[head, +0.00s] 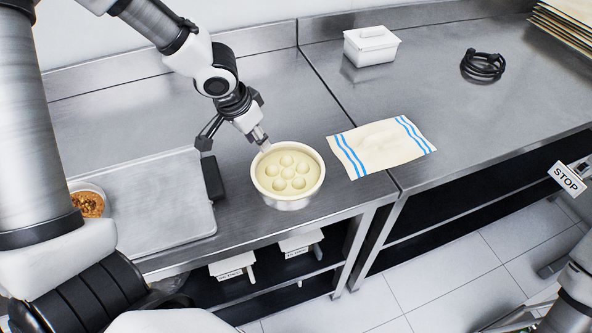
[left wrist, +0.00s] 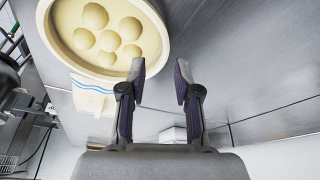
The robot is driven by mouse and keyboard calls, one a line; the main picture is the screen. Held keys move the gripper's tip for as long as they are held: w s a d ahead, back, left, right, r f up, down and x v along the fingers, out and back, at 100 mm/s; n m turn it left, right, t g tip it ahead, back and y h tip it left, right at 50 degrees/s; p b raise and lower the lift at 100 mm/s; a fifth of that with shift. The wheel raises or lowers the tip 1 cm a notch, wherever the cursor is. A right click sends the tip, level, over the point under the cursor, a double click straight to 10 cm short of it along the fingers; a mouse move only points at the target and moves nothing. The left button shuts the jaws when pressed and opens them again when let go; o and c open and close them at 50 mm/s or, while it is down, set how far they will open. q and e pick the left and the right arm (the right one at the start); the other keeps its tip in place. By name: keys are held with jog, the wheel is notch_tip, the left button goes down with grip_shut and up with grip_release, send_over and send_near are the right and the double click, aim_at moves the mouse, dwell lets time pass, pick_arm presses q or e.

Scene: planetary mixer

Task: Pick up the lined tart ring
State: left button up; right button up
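The lined tart ring (head: 289,201) is a round, pale cream ring with several round bumps inside. It stands on the steel counter near its front edge in the head view. In the left wrist view, the ring (left wrist: 62,52) fills the upper left. My left gripper (head: 236,170) is open at the ring's left side, one finger by its upper left rim and the other over the counter. I cannot tell whether the nearer finger touches the rim.
A cream cloth with blue stripes (head: 362,154) lies right of the ring. A grey flat board (head: 150,200) and a bowl of brown crumbs (head: 89,203) are at the left. A white lidded box (head: 370,47) and a coiled black cable (head: 483,66) stand farther back.

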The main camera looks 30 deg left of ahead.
aim_at(267, 152)
pick_arm(q)
jog(key=x, duration=0.4)
jog(key=b+x, duration=0.1)
jog(key=x, duration=0.1)
jog(key=shift+w+f, duration=0.15)
jog(key=shift+w, duration=0.15)
jog(key=shift+s, duration=0.2)
grip_shut()
jog(key=shift+r, duration=0.25)
